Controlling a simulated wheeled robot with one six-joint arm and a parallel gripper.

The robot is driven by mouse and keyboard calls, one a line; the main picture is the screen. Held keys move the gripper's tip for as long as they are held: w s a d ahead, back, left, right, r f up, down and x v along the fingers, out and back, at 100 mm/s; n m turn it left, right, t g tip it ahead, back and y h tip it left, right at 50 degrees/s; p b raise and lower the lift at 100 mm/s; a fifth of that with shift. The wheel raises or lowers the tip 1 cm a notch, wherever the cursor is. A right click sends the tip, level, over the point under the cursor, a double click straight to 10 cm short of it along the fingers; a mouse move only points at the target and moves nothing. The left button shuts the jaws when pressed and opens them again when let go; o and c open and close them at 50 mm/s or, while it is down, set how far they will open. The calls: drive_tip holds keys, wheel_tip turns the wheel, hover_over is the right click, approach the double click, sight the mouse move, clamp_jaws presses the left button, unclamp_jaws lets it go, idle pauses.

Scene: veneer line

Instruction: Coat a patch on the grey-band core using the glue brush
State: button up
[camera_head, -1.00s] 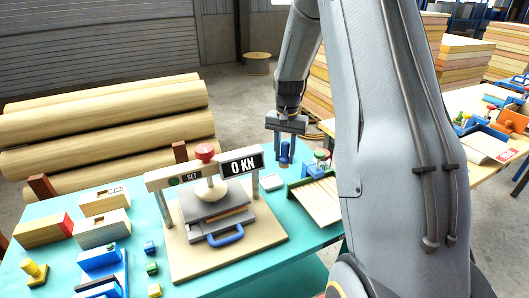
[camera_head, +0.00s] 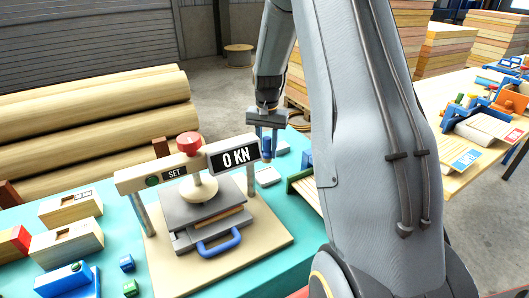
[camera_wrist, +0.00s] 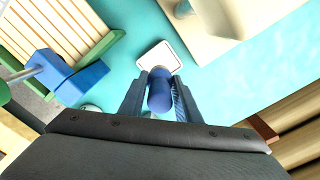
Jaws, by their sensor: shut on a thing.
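My gripper (camera_head: 267,120) points down at the back edge of the teal table, just right of the press display. It is shut on a blue cylindrical handle (camera_head: 266,148), which looks like the glue brush; the same handle shows end-on between the fingers in the wrist view (camera_wrist: 160,92). The brush's bristles are hidden. A white, dark-edged square pad (camera_wrist: 159,56) lies just beyond the handle in the wrist view; whether they touch I cannot tell. I cannot make out a grey-band core for certain.
The press (camera_head: 205,205), reading 0 KN, stands left of my gripper. A slatted wooden rack (camera_wrist: 62,28) and a blue block (camera_wrist: 82,85) are beside the pad. Wooden blocks (camera_head: 68,240) lie at left. Logs (camera_head: 90,115) lie behind the table.

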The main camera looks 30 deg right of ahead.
sight(267, 162)
drive_tip(key=shift+f+b, duration=2.05)
drive_tip(key=shift+f, duration=0.9)
drive_tip(key=shift+s+f, duration=0.1)
drive_tip(key=shift+f, duration=0.5)
idle(0.4)
drive_tip(key=shift+r+p, duration=2.35)
drive_tip(key=shift+r, duration=1.2)
